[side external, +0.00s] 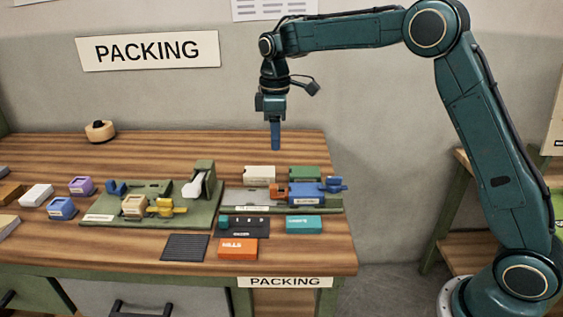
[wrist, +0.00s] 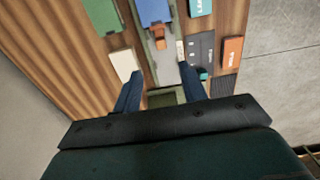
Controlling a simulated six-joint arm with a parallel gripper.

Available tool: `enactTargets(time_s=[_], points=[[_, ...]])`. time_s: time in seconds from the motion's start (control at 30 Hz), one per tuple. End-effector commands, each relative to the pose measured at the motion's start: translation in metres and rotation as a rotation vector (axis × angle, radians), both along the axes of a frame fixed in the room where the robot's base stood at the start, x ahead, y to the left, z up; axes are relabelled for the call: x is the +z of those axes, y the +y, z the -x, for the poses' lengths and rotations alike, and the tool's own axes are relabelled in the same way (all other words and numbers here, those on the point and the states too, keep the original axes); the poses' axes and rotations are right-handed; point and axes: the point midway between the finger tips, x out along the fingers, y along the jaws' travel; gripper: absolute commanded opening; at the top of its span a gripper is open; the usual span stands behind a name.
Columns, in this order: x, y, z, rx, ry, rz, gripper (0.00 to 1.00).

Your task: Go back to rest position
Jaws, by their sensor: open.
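My gripper (side external: 275,136) hangs pointing down above the back of the wooden workbench (side external: 240,148), clear of everything on it. In the wrist view my gripper (wrist: 160,90) has its two blue fingers apart with nothing held between them. Below and in front of it in the side view is a grey fixture plate (side external: 235,197) carrying a blue box (side external: 304,194) with an orange piece (side external: 279,191) at its left. The blue box also shows at the top of the wrist view (wrist: 154,10).
A green fixture board (side external: 110,212) with several small parts lies left. A cream box (side external: 260,173), a green box (side external: 304,173), a teal box (side external: 304,224), an orange box (side external: 238,249) and a dark tray (side external: 243,234) surround the grey plate. Air around my gripper is clear.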

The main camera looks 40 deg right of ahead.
Motion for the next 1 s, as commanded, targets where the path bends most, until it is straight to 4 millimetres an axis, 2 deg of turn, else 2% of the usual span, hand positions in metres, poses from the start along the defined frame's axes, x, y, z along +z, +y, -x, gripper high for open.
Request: enactTargets(time_s=[0.17,0.37,0.7,1.0], points=[[0.004,0.000,0.003,-0.007,-0.005,-0.001,0.42],[0.021,-0.001,0.019,-0.048,-0.034,-0.001,0.42],[0.068,-0.004,0.080,-0.190,-0.125,-0.013,0.42],[0.093,-0.007,0.145,-0.325,-0.208,-0.037,0.42]])
